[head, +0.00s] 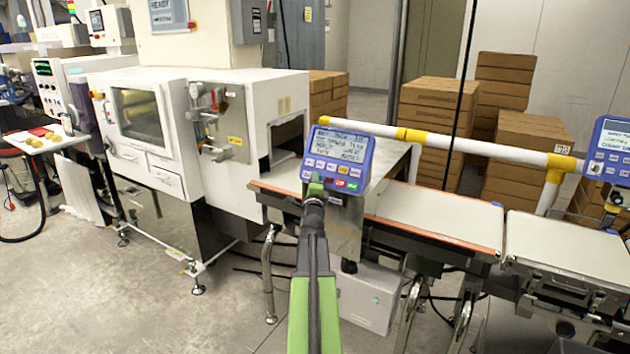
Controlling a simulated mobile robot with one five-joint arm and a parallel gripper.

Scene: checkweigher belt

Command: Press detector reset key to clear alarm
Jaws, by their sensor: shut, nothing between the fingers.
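A blue control panel (371,152) with a lit text screen and rows of small keys stands tilted beside the conveyor, in the middle of the head view. Its lower row has a red key (340,183) and a green key (353,187) towards the right. Their labels are too small to read, so I cannot tell which is the detector reset key. My gripper (316,187) is shut and empty. Its tip overlaps the panel's lower left, left of the red key, and hides part of the lower row. I cannot tell whether the tip touches the panel.
A second blue panel (612,150) is at the right edge. Flat belts (440,214) run to the right below the panel. A white-and-yellow rail (480,146) passes behind. A white machine (225,120) with an open tunnel stands left. Stacked cartons (435,125) fill the back.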

